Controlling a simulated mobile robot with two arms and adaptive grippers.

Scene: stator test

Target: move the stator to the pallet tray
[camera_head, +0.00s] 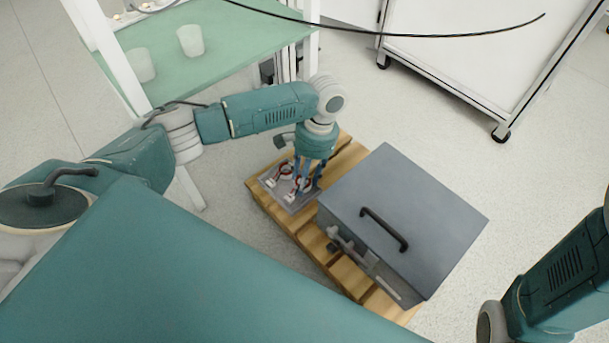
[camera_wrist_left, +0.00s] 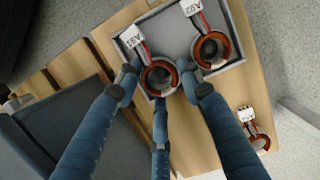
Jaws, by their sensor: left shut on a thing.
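A stator with a white tag reading A91 (camera_wrist_left: 159,77) is a dark ring with red windings, at the grey tray (camera_wrist_left: 167,21). A second stator, tagged A92 (camera_wrist_left: 211,49), lies in the tray on the right. The tray (camera_head: 268,184) sits on a wooden pallet (camera_head: 349,156). My left gripper (camera_head: 303,184) points down over the tray. In the left wrist view its blue fingers (camera_wrist_left: 163,92) are closed around the A91 stator. Whether this stator touches the tray floor is unclear. My right arm shows at the right edge of the head view, but its gripper is out of view.
A third stator (camera_wrist_left: 257,138) lies outside the tray, near the pallet's edge. A large grey case (camera_head: 405,205) with a black handle stands on the pallet beside the tray. A green table (camera_head: 230,50) with translucent cups (camera_head: 191,40) is behind. A white wheeled cabinet (camera_head: 470,50) stands back right.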

